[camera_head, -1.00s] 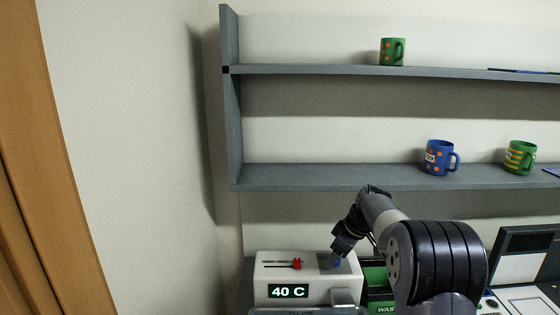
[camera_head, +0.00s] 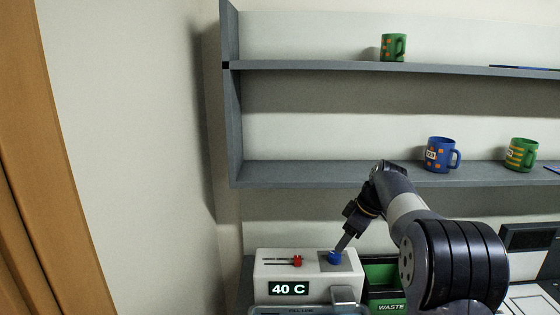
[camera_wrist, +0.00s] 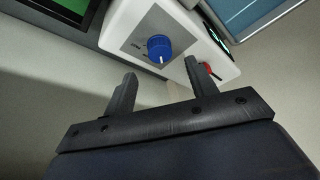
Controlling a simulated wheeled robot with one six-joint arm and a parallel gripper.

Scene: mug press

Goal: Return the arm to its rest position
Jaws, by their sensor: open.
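My gripper (camera_head: 343,242) is just above the blue knob (camera_head: 334,257) on the white control box in the head view. In the wrist view my gripper (camera_wrist: 158,82) has its two fingers spread apart with nothing between them. The blue knob (camera_wrist: 159,48) lies beyond the fingertips there, apart from them. My arm bends down to the gripper from the lower right of the head view.
The white box (camera_head: 262,274) has a red slider (camera_head: 297,260) and a "40 C" display. A green waste bin (camera_head: 383,274) stands right of it. Shelves above hold a blue mug (camera_head: 437,155) and green mugs (camera_head: 393,47), (camera_head: 519,155). A laptop-like screen is at right.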

